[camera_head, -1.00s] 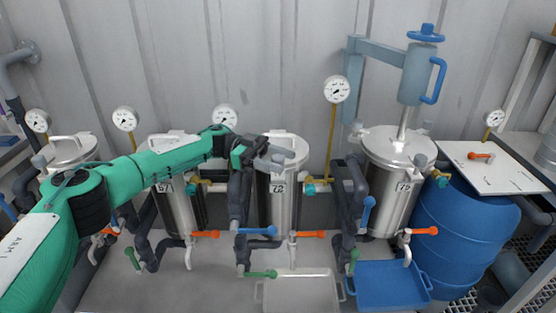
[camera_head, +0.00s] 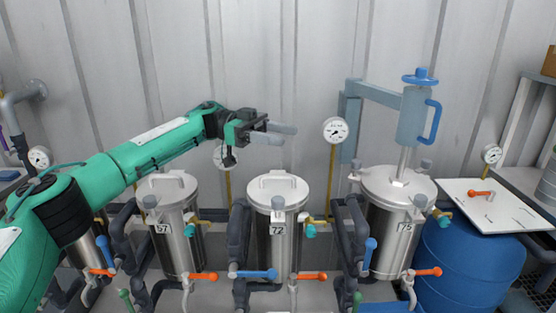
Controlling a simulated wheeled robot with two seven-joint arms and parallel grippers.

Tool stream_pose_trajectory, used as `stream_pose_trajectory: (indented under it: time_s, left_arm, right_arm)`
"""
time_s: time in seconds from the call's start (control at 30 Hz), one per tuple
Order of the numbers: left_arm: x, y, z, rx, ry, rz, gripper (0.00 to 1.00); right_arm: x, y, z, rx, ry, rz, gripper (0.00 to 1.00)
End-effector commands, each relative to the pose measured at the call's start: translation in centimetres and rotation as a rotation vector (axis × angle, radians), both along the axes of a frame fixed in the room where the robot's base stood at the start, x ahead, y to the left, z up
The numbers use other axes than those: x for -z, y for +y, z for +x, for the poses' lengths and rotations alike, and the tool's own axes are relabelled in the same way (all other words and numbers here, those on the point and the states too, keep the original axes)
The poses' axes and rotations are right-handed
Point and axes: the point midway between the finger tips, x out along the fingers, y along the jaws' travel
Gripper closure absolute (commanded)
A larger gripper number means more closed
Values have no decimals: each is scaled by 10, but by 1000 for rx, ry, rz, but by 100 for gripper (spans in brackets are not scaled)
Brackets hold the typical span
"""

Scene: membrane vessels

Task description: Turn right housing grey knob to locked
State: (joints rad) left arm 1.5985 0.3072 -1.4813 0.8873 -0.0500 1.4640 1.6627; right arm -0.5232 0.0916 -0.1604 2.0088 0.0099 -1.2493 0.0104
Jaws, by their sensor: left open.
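The right housing (camera_head: 385,240) is an upright steel vessel labelled 75, with a round lid. I cannot tell from the view whether any is locked. My left gripper (camera_head: 281,133) is open and empty. It is above the middle housing 72 (camera_head: 278,240) and points right, well left of housing 75. My right gripper is not in view.
A blue-handled device (camera_head: 413,115) on a wall bracket (camera_head: 350,120) stands over housing 75. A pressure gauge (camera_head: 335,130) on a yellow pipe rises between housings 72 and 75. A blue barrel (camera_head: 465,265) with a white board (camera_head: 495,207) stands at right. Housing 57 (camera_head: 172,240) is at left.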

Motion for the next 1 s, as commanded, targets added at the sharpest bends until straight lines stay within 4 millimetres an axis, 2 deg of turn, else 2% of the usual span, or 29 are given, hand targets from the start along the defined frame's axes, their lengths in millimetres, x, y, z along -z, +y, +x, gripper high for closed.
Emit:
stream_pose_trajectory:
  time_s: [0.1, 0.2, 0.63, 0.77, 1.0]
  left_arm:
    - [-16, 0, 0, 0, -1, 0, 49]
    - [-22, 0, 0, 0, 0, 1, 49]
    - [-23, 0, 0, -5, 3, -8, 48]
    - [-11, -2, 4, -54, 17, -70, 48]
    - [34, -2, 8, -297, 47, -258, 48]
  right_arm:
    - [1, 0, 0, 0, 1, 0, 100]
    - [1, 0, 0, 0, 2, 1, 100]
    - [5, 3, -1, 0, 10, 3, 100]
    - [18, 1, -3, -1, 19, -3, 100]
    - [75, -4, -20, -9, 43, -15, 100]
